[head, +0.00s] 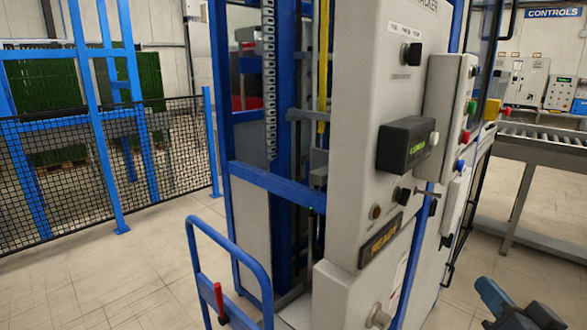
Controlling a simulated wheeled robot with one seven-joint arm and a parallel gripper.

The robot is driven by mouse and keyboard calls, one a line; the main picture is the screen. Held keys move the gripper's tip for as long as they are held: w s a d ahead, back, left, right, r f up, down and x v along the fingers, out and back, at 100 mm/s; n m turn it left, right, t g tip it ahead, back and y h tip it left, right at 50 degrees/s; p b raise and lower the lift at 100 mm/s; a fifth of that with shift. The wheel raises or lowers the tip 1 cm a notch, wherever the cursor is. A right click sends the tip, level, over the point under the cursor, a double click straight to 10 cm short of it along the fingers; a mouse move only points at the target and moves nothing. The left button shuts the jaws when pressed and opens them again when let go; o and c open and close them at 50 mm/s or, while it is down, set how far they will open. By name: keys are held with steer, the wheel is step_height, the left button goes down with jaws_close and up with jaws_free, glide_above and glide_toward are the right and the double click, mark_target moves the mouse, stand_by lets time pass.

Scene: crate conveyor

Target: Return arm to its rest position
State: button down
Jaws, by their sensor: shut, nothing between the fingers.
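Part of my arm (512,308), dark grey and blue, shows at the bottom right corner of the head view and is cut off by the lower edge. I cannot make out gripper fingers on it, so my gripper is not in view. The visible part is to the right of the tall machine cabinet (345,190) and appears apart from it, over bare floor.
The cabinet carries buttons, a small display box (405,145) and a blue frame. A blue handrail (262,268) with a red lever (219,300) stands at its front left. A roller conveyor (545,140) is at right, mesh fence (85,150) at left. Floor at left is clear.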

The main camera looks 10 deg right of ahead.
steer(key=s+a+f+n, duration=0.2)
steer(key=s+a+f, duration=0.35)
steer(key=s, duration=0.25)
steer(key=s+a+n+g+y, duration=0.1)
steer(key=s+a+n, duration=0.2)
steer(key=s, duration=1)
steer(key=s+a+n+g+y, duration=0.1)
steer(key=s+a+n+y, duration=0.1)
steer(key=s+a, duration=0.5)
steer(key=s, duration=0.6)
steer(key=shift+f+n, duration=0.15)
steer(key=shift+n, duration=0.25)
